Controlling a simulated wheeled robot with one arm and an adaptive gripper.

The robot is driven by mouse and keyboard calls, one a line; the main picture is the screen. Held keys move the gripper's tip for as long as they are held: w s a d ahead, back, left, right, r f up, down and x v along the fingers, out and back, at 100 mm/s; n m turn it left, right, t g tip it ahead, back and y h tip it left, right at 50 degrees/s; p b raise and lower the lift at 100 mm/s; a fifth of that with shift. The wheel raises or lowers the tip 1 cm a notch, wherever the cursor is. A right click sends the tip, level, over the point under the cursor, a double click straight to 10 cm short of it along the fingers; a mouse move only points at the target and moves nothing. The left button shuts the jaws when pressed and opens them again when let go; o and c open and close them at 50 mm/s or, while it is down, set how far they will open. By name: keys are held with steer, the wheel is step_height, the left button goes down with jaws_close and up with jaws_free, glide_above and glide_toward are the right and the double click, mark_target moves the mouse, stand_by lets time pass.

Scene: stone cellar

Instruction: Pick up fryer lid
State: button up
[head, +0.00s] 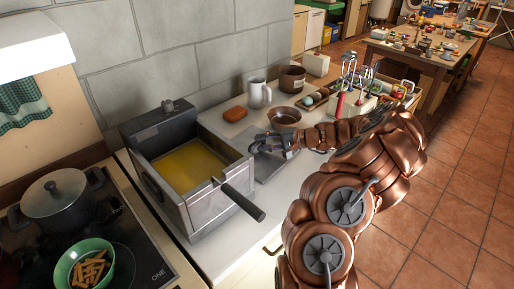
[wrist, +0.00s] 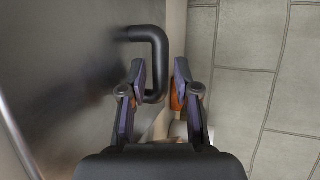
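The fryer lid (head: 268,167) is a flat grey metal plate on the counter, just right of the open fryer (head: 207,202). In the wrist view the lid (wrist: 70,80) fills the left side, with a black bent handle (wrist: 158,55). My gripper (head: 266,142) is over the lid in the head view and partly hides it. In the wrist view my gripper (wrist: 160,78) is open, and part of the handle shows between its two fingers, nearer the left one. I cannot tell whether a finger touches the handle.
Yellow oil (head: 190,167) fills the fryer, whose basket handle (head: 242,203) sticks out to the front. An orange sponge (head: 235,113), a white mug (head: 259,94) and a brown pan (head: 285,117) stand behind my gripper. A stove with a dark pot (head: 60,200) is at left.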

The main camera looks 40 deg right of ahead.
steer(key=shift+w+a+f, duration=0.2)
steer(key=shift+w+a, duration=0.1)
steer(key=shift+w, duration=0.1)
jaws_close()
